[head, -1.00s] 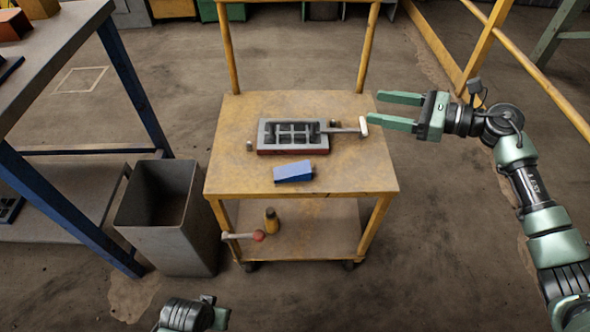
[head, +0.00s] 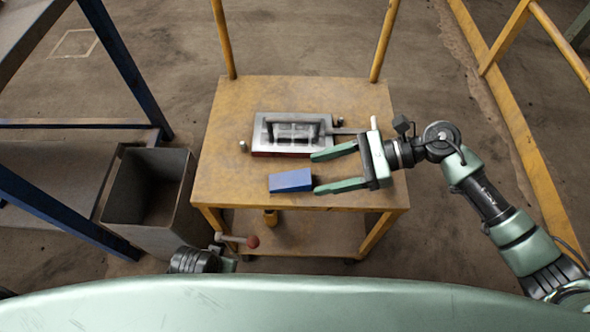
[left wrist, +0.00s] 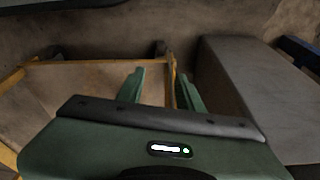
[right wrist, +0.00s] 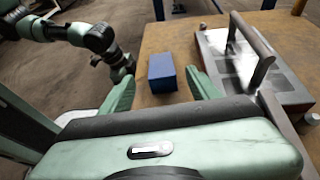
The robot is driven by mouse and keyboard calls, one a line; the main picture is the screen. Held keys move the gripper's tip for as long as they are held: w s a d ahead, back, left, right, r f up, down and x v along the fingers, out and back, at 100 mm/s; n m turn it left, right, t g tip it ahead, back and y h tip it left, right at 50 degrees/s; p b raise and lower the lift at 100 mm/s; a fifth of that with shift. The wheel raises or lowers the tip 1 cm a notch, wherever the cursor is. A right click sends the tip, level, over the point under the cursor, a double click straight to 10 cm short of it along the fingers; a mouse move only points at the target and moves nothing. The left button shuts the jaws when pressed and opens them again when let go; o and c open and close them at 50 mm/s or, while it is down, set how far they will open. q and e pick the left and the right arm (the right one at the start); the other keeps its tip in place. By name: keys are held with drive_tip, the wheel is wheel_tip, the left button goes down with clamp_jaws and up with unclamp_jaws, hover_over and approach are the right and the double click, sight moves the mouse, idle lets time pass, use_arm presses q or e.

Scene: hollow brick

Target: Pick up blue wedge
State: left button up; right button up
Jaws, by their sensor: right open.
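The blue wedge (head: 291,181) lies on the yellow cart top (head: 225,180) near its front edge. It also shows in the right wrist view (right wrist: 162,72), between and beyond the fingertips. My right gripper (head: 316,172) is open and empty, just right of the wedge, with its fingers pointing left towards it. The fingers look apart from the wedge. My left gripper (left wrist: 160,84) is open and empty, low by the cart and the bin; in the head view its fingers are hidden.
A grey mould with a red base (head: 292,134) stands behind the wedge, its handle (head: 374,124) close to my right gripper. A grey bin (head: 150,195) stands left of the cart. A lever with a red knob (head: 253,242) sticks out in front.

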sight(300, 177)
drive_tip(key=x, duration=0.6)
drive_tip(key=shift+w+f, duration=0.1)
drive_tip(key=shift+f, duration=0.05)
clamp_jaws()
use_arm(q)
drive_tip(key=shift+s+f, duration=0.25)
drive_tip(key=shift+f, duration=0.1)
